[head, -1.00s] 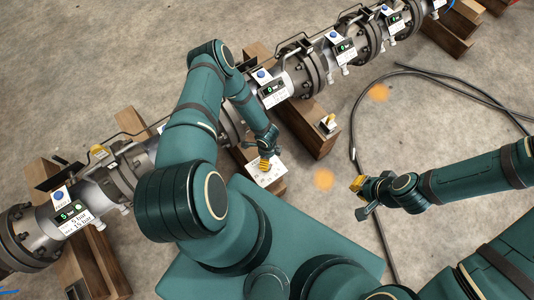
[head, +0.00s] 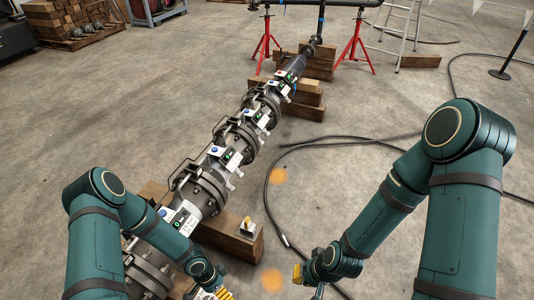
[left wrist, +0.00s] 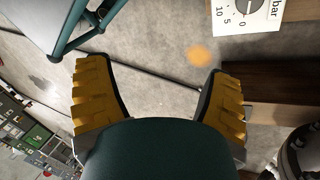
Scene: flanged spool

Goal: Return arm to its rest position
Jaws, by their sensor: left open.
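My left gripper (head: 214,292) shows at the bottom edge of the head view, partly cut off, beside the near end of the spool pipe. In the left wrist view (left wrist: 155,95) its two yellow-padded fingers stand wide apart with nothing between them. My right gripper (head: 308,283) is low in the head view, right of the pipe over bare floor. Its yellow pad and dark finger are apart, and I see nothing held. The flanged spool pipe (head: 210,187) runs from lower left to upper middle, with gauges and white tags on it.
Wooden blocks (head: 235,235) support the pipe; a small yellow-topped item (head: 247,223) stands on one. A black hose (head: 268,195) curls on the floor at right. Red stands (head: 357,45) and a ladder (head: 413,25) are farther back. A dial card (left wrist: 248,14) shows in the left wrist view.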

